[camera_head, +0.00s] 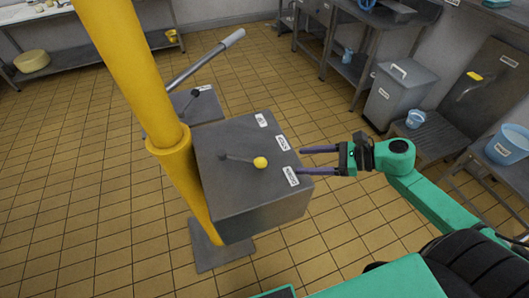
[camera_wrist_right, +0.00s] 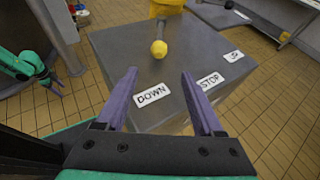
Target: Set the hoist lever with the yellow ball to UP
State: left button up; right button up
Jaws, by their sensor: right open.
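The hoist lever is a thin dark rod with a yellow ball (camera_head: 260,162) at its end, on top of a grey metal box (camera_head: 235,190). In the head view the rod points right, nearest the DOWN label (camera_head: 290,176); STOP (camera_head: 282,143) and UP (camera_head: 262,120) lie farther along the edge. The ball also shows in the right wrist view (camera_wrist_right: 159,49), beyond the fingertips. My right gripper (camera_head: 300,161) is open and empty at the box's right edge, apart from the ball. My left gripper (camera_wrist_right: 48,82) shows small at the left of the right wrist view; its jaws are unclear.
A thick yellow post (camera_head: 130,60) stands left of the box. A second grey box (camera_head: 197,106) with a dark lever and a long grey handle (camera_head: 205,60) are behind. A grey bin (camera_head: 400,92) and blue buckets (camera_head: 508,144) stand at right. The tiled floor between is clear.

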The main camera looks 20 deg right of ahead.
jog(key=p, duration=0.1)
send_near(266, 162)
jog(key=shift+w+a+f, duration=0.1)
jog(key=shift+w+a, duration=0.1)
jog(key=shift+a, duration=0.4)
jog(key=shift+w+a+f, duration=0.1)
jog(key=shift+w+a, duration=0.1)
jog(key=shift+a, duration=0.35)
jog(key=x, duration=0.2)
jog(key=p+x, duration=0.1)
jog(key=x, duration=0.1)
jog(key=p+x, duration=0.1)
jog(key=x, duration=0.2)
jog(key=shift+w+d+f, duration=0.35)
jog(key=shift+w+f, duration=0.05)
jog(key=shift+s+a+f, duration=0.1)
jog(key=shift+a, duration=0.3)
jog(key=shift+d, duration=0.15)
grip_shut()
pick_arm(q)
jog(key=r, duration=0.3)
jog(key=shift+s+a+r, duration=0.2)
jog(key=shift+a+r, duration=0.05)
jog(key=shift+a, duration=0.05)
jog(key=shift+a, duration=0.1)
